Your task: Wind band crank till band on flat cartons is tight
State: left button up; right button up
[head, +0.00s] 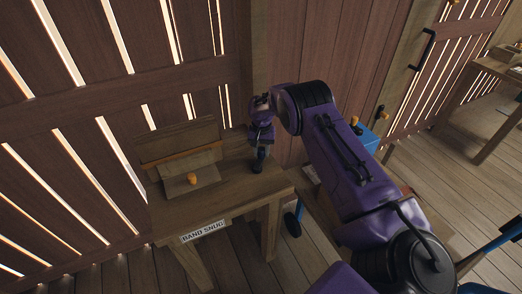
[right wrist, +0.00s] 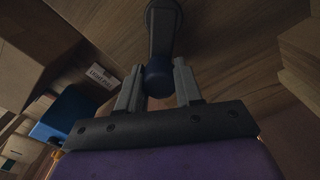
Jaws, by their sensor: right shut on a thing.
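The band crank (head: 258,167) stands at the right end of a small wooden bench (head: 235,196). In the right wrist view its dark arm (right wrist: 163,30) ends in a blue knob (right wrist: 157,78). My right gripper (head: 261,143) reaches down onto the crank from above. In the right wrist view my right gripper (right wrist: 158,88) is shut on the knob, one finger on each side. My left gripper is out of view.
An orange knob (head: 192,179) sits in front of the cartons. A "BAND SNUG" label (head: 203,231) is on the bench's front edge. A slatted wooden wall (head: 90,100) stands close behind. A blue box (head: 368,138) is right of the bench, partly behind my arm.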

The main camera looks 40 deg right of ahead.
jog(key=shift+f, duration=0.1)
jog(key=o, duration=1.1)
jog(key=shift+c, duration=0.2)
notch_tip(320, 180, up, 10)
jog(key=shift+r+b, duration=0.25)
jog(key=shift+b, duration=0.8)
jog(key=shift+d, duration=0.1)
